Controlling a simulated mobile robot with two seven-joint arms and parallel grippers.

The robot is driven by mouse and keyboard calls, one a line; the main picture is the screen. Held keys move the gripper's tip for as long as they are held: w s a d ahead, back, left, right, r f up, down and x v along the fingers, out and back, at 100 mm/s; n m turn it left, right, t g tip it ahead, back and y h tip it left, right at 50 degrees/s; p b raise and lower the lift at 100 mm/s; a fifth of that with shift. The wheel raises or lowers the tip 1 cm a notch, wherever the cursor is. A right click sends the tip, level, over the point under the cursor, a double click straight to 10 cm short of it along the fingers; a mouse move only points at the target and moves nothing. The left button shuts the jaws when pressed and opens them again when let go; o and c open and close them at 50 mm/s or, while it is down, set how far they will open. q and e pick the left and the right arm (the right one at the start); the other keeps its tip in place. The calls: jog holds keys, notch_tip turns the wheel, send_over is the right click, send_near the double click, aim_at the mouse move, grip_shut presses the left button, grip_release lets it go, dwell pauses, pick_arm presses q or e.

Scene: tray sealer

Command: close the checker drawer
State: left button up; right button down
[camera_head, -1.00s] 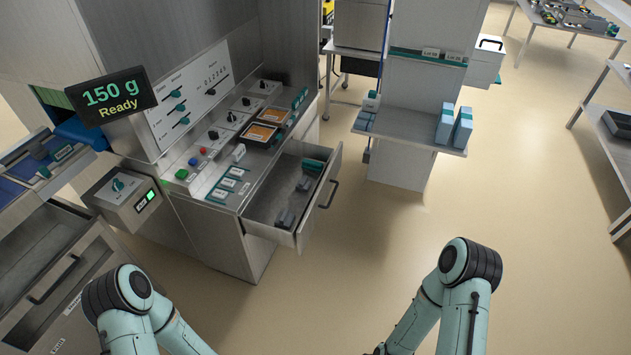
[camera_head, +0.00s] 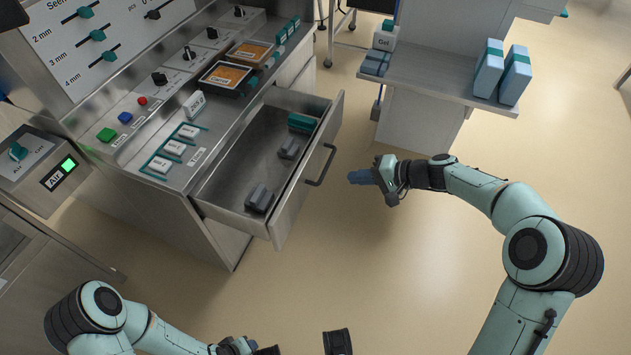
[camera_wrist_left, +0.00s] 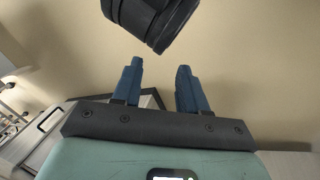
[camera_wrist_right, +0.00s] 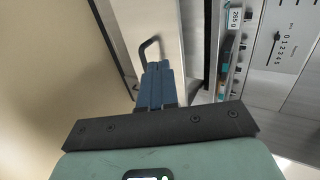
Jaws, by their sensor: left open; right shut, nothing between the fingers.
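The checker drawer (camera_head: 290,215) stands pulled out from the metal machine cabinet, with its dark bar handle (camera_head: 322,166) on the front face. Several dark grey and teal pieces lie inside it. My right gripper (camera_head: 352,177) is shut and empty, a little to the right of the handle and apart from it. In the right wrist view the shut fingers (camera_wrist_right: 155,68) point toward the handle (camera_wrist_right: 150,48). My left gripper is low at the bottom of the head view, mostly cut off. In the left wrist view its fingers (camera_wrist_left: 158,78) are apart with nothing between them.
A shelf (camera_head: 430,84) with blue-grey boxes stands behind and right of the drawer. A status box with a green light (camera_head: 68,165) is at left. The floor before the drawer is clear.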

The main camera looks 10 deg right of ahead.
jog(key=b, duration=0.2)
send_near(302, 174)
notch_tip(302, 174, down, 3)
jog(key=a, duration=0.1)
jog(key=w+a, duration=0.2)
jog(key=shift+a, duration=0.25)
pick_arm(q)
jog(key=shift+t+y, duration=0.3)
jog(key=shift+t, duration=0.3)
jog(key=shift+w+a+f, duration=0.5)
jog(key=shift+w+f, duration=0.1)
jog(key=shift+w, duration=0.2)
jog(key=shift+w+a+f, duration=0.45)
jog(key=shift+w+f, duration=0.15)
jog(key=shift+w, duration=0.2)
pick_arm(e)
jog(key=shift+w+a, duration=0.45)
jog(key=shift+a, duration=0.1)
jog(key=shift+a, duration=0.1)
